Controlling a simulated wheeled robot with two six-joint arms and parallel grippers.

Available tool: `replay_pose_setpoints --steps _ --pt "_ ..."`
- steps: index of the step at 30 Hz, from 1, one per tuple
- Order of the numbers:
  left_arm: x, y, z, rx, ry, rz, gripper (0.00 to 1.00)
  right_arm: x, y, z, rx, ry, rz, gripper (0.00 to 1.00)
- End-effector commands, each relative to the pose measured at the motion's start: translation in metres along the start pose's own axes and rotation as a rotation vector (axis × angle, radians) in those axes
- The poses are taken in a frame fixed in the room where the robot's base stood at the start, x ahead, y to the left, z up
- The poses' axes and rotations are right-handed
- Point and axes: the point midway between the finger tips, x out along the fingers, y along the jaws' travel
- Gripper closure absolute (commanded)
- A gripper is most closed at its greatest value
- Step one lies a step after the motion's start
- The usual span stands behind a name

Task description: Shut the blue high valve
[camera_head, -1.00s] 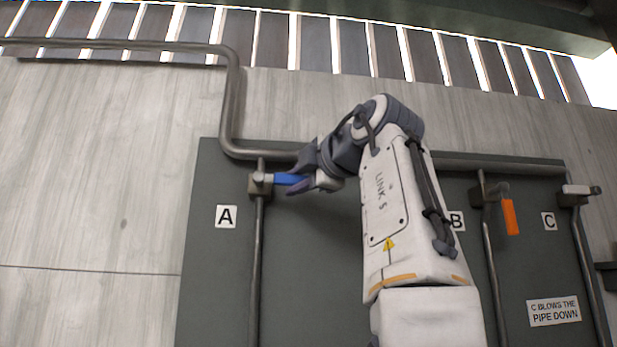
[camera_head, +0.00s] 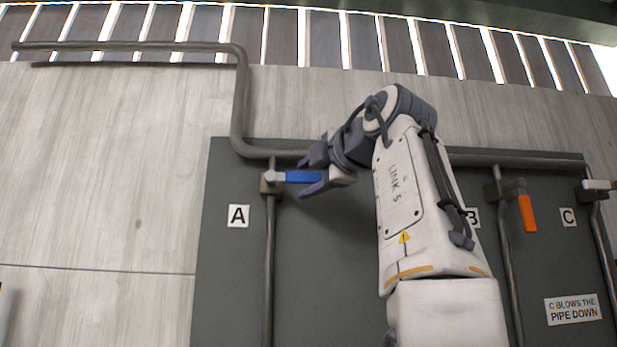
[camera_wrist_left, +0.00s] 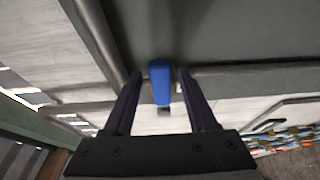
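The blue valve handle (camera_head: 302,177) sits high on the panel, above the label A (camera_head: 238,216). It points right, roughly level, across the vertical pipe (camera_head: 269,260). My left gripper (camera_head: 308,176) is at the handle's free end, with one finger above and one below it. In the left wrist view the blue handle (camera_wrist_left: 160,82) lies between the two fingers of my left gripper (camera_wrist_left: 160,78), with gaps on both sides, so the gripper is open. My right gripper is not in view.
An orange handle (camera_head: 527,213) hangs down near the partly hidden label B (camera_head: 474,217). A pale handle (camera_head: 600,185) is at the right edge above label C (camera_head: 568,217). A horizontal pipe (camera_head: 510,160) runs just above the handles. A sign (camera_head: 573,309) is low right.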

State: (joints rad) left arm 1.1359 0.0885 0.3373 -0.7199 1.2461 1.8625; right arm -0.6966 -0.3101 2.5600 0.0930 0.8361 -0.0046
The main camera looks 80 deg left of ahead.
Motion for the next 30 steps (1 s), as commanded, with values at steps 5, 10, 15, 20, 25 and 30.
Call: replay_pose_setpoints --steps 5,10,15,20,25,30 --pt "-0.004 -0.001 0.001 0.001 -0.003 0.0 0.43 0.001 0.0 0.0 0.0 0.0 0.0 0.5" --pt "-0.022 -0.001 0.002 0.0 -0.008 0.001 0.43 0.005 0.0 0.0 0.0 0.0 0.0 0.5" --pt "-0.047 -0.001 0.003 0.001 -0.01 0.001 0.43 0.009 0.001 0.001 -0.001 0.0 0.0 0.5" --pt "-0.065 -0.001 0.003 0.002 -0.01 0.0 0.43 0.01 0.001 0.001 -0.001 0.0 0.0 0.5" --pt "-0.083 -0.001 0.002 -0.001 -0.009 0.0 0.43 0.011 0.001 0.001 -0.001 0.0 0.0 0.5" --pt "-0.096 0.0 0.002 0.002 -0.007 0.0 0.43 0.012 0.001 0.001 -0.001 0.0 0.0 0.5"
